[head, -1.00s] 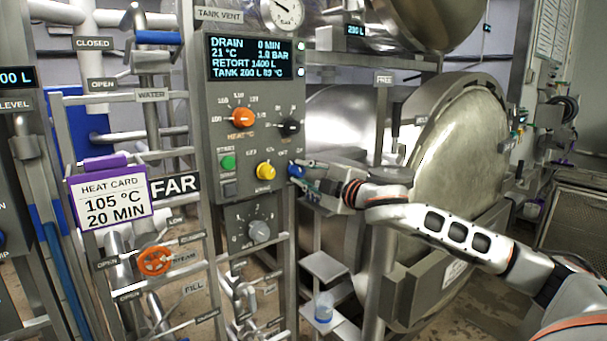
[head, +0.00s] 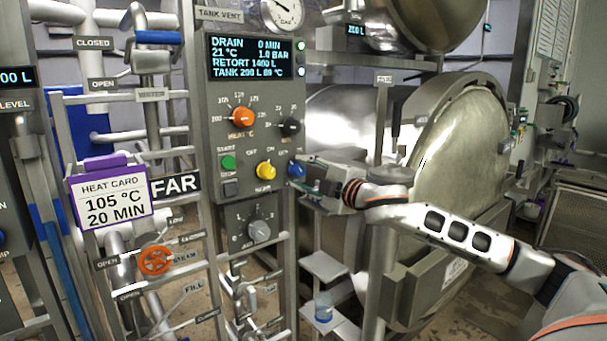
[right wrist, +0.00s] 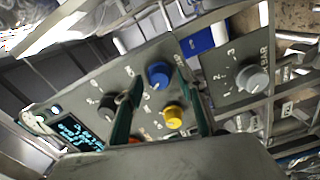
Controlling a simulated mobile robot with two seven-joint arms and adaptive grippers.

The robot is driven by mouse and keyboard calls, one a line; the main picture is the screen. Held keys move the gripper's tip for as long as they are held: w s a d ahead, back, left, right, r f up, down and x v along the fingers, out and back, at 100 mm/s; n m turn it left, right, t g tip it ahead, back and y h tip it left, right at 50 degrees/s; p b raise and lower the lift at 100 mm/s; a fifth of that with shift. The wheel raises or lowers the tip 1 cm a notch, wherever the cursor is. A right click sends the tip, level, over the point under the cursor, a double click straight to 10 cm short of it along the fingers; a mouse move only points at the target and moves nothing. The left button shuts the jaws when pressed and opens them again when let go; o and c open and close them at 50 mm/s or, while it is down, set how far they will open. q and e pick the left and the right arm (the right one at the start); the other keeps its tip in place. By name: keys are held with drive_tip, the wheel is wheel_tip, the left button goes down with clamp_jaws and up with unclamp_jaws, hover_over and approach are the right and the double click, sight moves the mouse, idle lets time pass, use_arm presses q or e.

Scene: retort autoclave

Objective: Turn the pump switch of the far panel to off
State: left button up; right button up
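The far panel (head: 220,140) is grey, with a lit display and a FAR sign beside it. Its blue knob (head: 296,168), taken as the pump switch, is at the panel's right edge; its label is not readable. My right gripper (head: 304,174) is just right of this knob. In the right wrist view the blue knob (right wrist: 158,75) shows between the two spread dark green fingers of the right gripper (right wrist: 159,68). I cannot tell whether either finger touches it. The knob's pointer is too small to read. My left gripper is not in view.
A yellow knob (head: 265,170) sits close left of the blue one. A black knob (head: 290,127), an orange heat knob (head: 243,117) and a green button (head: 228,162) are above or left. A grey knob (head: 259,231) is below. The round steel door (head: 460,150) stands behind my right arm.

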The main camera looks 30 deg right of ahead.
drive_tip(key=s, duration=0.7)
drive_tip(key=shift+s+d, duration=0.25)
drive_tip(key=shift+d, duration=0.05)
idle(0.6)
drive_tip(key=s+a+f+m+g, duration=0.1)
drive_tip(key=s+a+f+m, duration=0.15)
drive_tip(key=f, duration=0.95)
drive_tip(key=s+a+f+m+g+y, duration=0.1)
drive_tip(key=a+f+m+g, duration=0.15)
drive_tip(key=f, duration=0.95)
drive_tip(key=s+a+f+m+g, duration=0.1)
drive_tip(key=s+a+f, duration=0.15)
drive_tip(key=f, duration=0.95)
drive_tip(key=s+a+f+m+g, duration=0.1)
drive_tip(key=s+a+f+m, duration=0.1)
drive_tip(key=s+a+f, duration=0.2)
drive_tip(key=s+a+f+m+g, duration=0.1)
drive_tip(key=s+a+f+m, duration=0.1)
drive_tip(key=s+a+f, duration=0.3)
drive_tip(key=s+a+f+m+g, duration=0.1)
drive_tip(key=s+a+f, duration=0.3)
drive_tip(key=s+f, duration=0.7)
wheel_tip(320, 180, down, 3)
drive_tip(key=shift+s+a+m, duration=0.25)
drive_tip(key=shift+a+m, duration=0.15)
drive_tip(key=shift+m, duration=0.1)
